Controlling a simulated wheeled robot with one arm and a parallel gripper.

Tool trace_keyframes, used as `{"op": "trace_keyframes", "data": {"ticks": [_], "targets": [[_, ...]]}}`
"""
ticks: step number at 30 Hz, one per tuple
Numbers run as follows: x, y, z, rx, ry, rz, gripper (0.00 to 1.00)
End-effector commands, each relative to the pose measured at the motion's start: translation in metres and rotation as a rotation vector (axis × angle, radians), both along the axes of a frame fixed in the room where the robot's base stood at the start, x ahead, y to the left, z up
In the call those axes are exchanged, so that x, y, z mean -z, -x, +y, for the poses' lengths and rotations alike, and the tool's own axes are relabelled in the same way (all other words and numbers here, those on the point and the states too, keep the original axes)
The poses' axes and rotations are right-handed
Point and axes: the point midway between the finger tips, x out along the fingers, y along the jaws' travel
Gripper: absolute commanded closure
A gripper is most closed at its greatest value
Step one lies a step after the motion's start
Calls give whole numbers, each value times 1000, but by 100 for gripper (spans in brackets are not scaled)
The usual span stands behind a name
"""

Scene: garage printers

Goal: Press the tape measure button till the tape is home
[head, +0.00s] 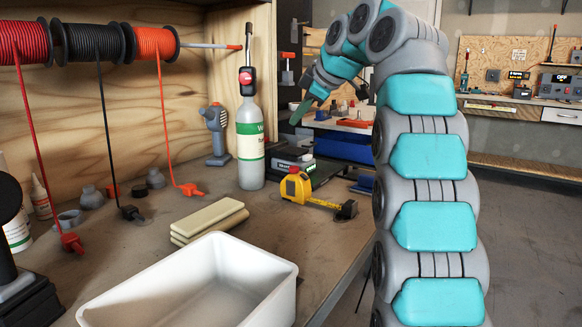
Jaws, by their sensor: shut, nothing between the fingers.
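The yellow tape measure (296,187) sits on the workbench, with a small red button (294,170) on its top. A short length of yellow tape (323,203) sticks out to the right along the bench. It ends at a dark block (347,210) near the bench's right edge. My gripper (300,112) is shut and empty, high above and behind the tape measure in the picture. It is small here and clearly apart from the tape measure.
Beige slabs (208,220) and a white bin (195,285) are in front. Cable spools (90,42) hang upper left.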

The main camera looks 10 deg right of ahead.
Motion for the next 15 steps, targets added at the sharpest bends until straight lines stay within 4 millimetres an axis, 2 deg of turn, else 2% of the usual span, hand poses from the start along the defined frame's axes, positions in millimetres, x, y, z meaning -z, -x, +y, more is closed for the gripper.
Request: {"op": "trace_keyframes", "data": {"ticks": [8, 15], "targets": [[2, 0, 0, 2, -1, 1, 100], [17, 0, 0, 1, -1, 2, 100]]}}
